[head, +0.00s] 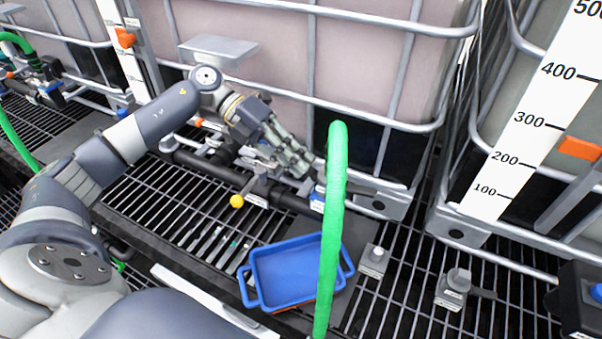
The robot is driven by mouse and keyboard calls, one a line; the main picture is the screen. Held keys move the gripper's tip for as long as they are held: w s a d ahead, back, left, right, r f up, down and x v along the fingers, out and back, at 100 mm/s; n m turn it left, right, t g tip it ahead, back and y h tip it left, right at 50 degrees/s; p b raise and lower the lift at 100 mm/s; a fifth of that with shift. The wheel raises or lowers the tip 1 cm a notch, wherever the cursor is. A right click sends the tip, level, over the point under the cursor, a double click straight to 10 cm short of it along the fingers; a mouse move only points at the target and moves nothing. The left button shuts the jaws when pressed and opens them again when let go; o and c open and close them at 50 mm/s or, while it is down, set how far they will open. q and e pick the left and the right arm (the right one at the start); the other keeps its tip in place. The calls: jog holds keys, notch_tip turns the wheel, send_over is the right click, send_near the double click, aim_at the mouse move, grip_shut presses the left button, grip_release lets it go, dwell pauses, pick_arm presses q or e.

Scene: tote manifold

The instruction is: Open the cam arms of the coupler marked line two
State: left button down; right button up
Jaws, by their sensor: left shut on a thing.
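My left arm reaches in from the left, and its gripper (300,172) is low in front of the middle tank. It is shut at a coupler (318,198) on the dark manifold pipe, partly behind the green hose (332,230). The fingers appear to be on a grey cam arm at the coupler's left side, but the contact is small and partly hidden. The coupler has blue and white on its front; I cannot read its marking. The hose hides its right side. My right gripper is not in view.
Caged tanks and a white level scale (530,125) stand behind. Small metal fittings (375,258) sit at the right.

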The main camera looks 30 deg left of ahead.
pick_arm(q)
jog(key=h+b, duration=0.1)
jog(key=f+h+b, duration=0.1)
jog(key=b, duration=0.1)
jog(key=shift+a+f+h+b, duration=0.25)
jog(key=shift+h+b, duration=0.45)
jog(key=shift+b, duration=0.15)
jog(key=c, duration=2)
grip_release()
jog(key=shift+o, duration=0.2)
jog(key=v, duration=1.2)
jog(key=shift+s, duration=0.15)
